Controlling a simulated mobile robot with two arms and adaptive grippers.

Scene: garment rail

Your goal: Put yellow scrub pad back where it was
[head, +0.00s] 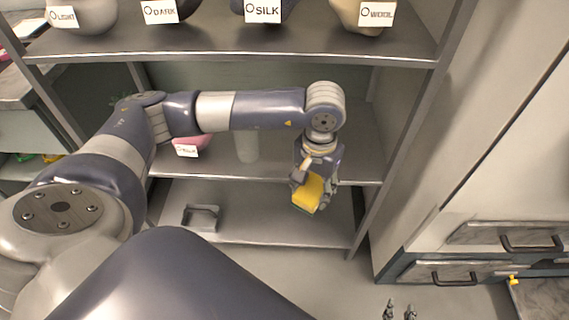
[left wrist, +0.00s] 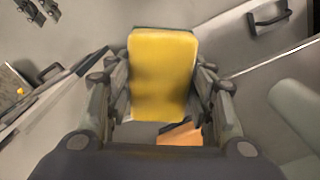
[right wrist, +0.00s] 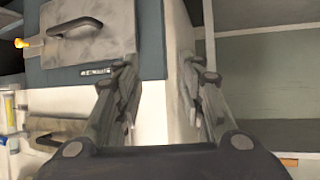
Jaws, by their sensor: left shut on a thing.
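The yellow scrub pad (head: 308,192) is in my left gripper (head: 316,178), in front of the rail unit's lower shelves. In the left wrist view the pad (left wrist: 162,75) stands between the two fingers, which are shut on it. Its far face is hidden. My right gripper (head: 400,312) shows only by its fingertips at the bottom edge of the head view. In the right wrist view its fingers (right wrist: 165,100) are apart with nothing between them, facing a cabinet corner.
The bottom shelf (head: 280,220) holds a grey handled holder (head: 201,216). The middle shelf (head: 345,165) holds a pink item (head: 190,143) with a label and a pale cylinder (head: 246,146). Labelled bundles line the top shelf (head: 300,42). Drawers (head: 445,272) stand at right.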

